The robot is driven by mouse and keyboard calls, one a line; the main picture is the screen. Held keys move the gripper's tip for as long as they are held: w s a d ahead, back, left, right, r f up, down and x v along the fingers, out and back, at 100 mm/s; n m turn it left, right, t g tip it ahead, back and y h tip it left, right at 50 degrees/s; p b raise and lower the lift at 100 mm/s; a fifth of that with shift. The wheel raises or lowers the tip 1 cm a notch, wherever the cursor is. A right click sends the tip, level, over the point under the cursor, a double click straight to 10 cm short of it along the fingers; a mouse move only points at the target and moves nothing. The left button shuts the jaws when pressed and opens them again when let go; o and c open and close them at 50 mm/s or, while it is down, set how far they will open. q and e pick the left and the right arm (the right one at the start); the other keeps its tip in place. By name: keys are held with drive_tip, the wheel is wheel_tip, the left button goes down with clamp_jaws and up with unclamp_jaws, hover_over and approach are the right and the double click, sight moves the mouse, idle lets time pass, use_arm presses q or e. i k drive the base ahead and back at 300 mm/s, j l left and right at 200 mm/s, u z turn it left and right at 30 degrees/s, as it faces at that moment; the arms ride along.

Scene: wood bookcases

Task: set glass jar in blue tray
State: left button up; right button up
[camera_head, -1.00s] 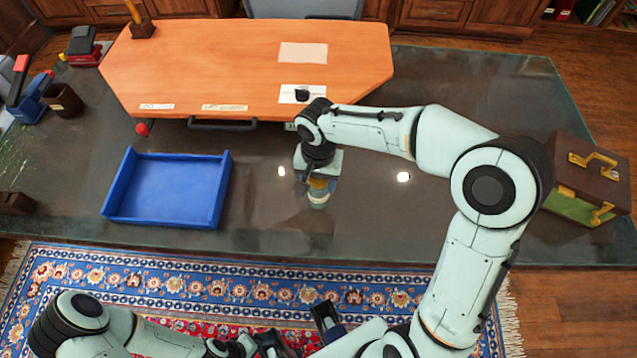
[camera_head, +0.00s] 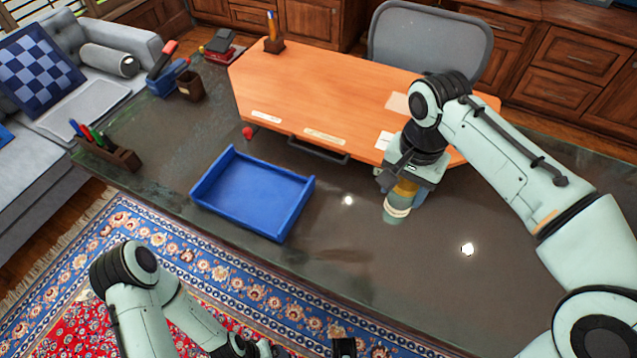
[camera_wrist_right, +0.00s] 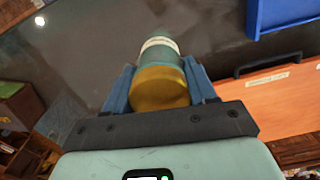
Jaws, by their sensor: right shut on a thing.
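The glass jar (camera_head: 398,206) is greenish with a pale label and a yellow-brown lid. My right gripper (camera_head: 408,187) is shut on it and holds it from above; it looks raised above the dark desk. In the right wrist view the jar (camera_wrist_right: 159,58) sits between the two blue fingers of the gripper (camera_wrist_right: 160,88), lid toward the palm. The empty blue tray (camera_head: 255,190) lies on the desk to the left of the jar, and its edge shows at the top right of the wrist view (camera_wrist_right: 285,14). My left arm is low in the head view; its fingers are not clear.
An orange wooden desktop (camera_head: 320,100) with a handle lies behind the tray. A pen holder (camera_head: 105,150) stands at the desk's left end. A brown cup (camera_head: 190,86) and a stapler (camera_head: 220,45) stand farther back. The desk between jar and tray is clear.

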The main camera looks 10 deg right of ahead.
sight(256, 194)
drive_tip(key=i+j, duration=0.2)
drive_tip(key=j, duration=0.2)
drive_tip(key=i+j, duration=0.15)
drive_tip(key=j, duration=0.25)
drive_tip(key=i+j, duration=0.2)
drive_tip(key=j, duration=0.2)
drive_tip(key=i+j, duration=0.15)
drive_tip(key=j, duration=0.25)
